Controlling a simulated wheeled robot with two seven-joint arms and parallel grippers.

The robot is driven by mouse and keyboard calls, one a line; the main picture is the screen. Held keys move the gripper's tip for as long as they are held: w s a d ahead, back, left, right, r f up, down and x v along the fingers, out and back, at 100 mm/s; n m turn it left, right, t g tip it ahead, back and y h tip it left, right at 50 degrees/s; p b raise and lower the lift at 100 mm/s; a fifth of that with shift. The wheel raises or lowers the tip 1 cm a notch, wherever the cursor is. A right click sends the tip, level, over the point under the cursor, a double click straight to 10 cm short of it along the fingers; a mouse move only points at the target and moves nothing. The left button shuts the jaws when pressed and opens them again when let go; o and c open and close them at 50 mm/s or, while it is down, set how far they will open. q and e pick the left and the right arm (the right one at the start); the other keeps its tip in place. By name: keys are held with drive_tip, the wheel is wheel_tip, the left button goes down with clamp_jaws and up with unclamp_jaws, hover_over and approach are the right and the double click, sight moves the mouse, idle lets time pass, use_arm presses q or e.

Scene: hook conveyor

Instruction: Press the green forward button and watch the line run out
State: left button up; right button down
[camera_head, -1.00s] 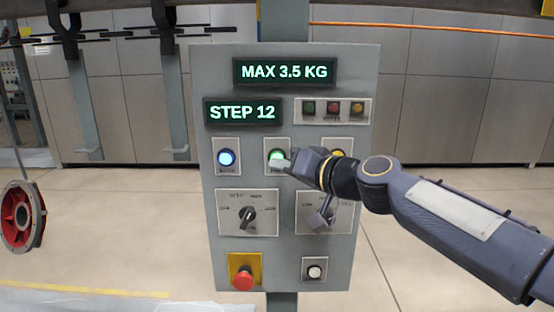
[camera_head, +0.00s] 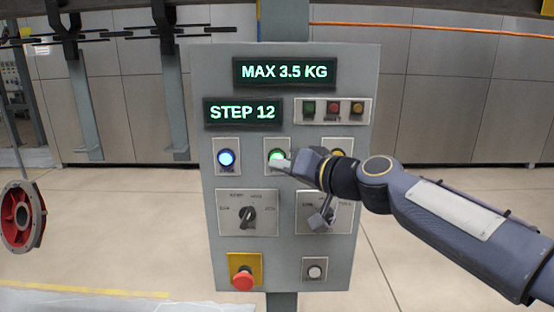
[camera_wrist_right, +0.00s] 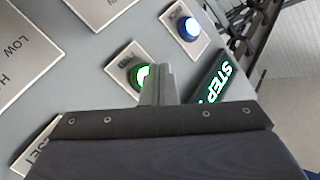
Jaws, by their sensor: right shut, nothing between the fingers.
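The green forward button (camera_head: 277,156) is lit on the grey control panel (camera_head: 232,66), right of the lit blue button (camera_head: 227,158). My right gripper (camera_head: 281,166) is shut and empty, with its fingertips at the lower edge of the green button. In the right wrist view, the closed fingers (camera_wrist_right: 157,82) overlap part of the lit green button (camera_wrist_right: 139,74). I cannot tell whether they touch it or press it in. The step display (camera_head: 242,112) reads STEP 12. My left gripper is not in view.
A yellow button (camera_head: 338,154) is partly hidden by my right gripper. Below are a selector knob (camera_head: 247,216), a red mushroom button (camera_head: 243,281) and a white button (camera_head: 315,271). A red and grey wheel-shaped part (camera_head: 22,216) hangs at the left. Dark hangers (camera_head: 165,35) stand behind.

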drive_tip(key=shift+w, duration=0.15)
drive_tip(key=shift+w, duration=0.3)
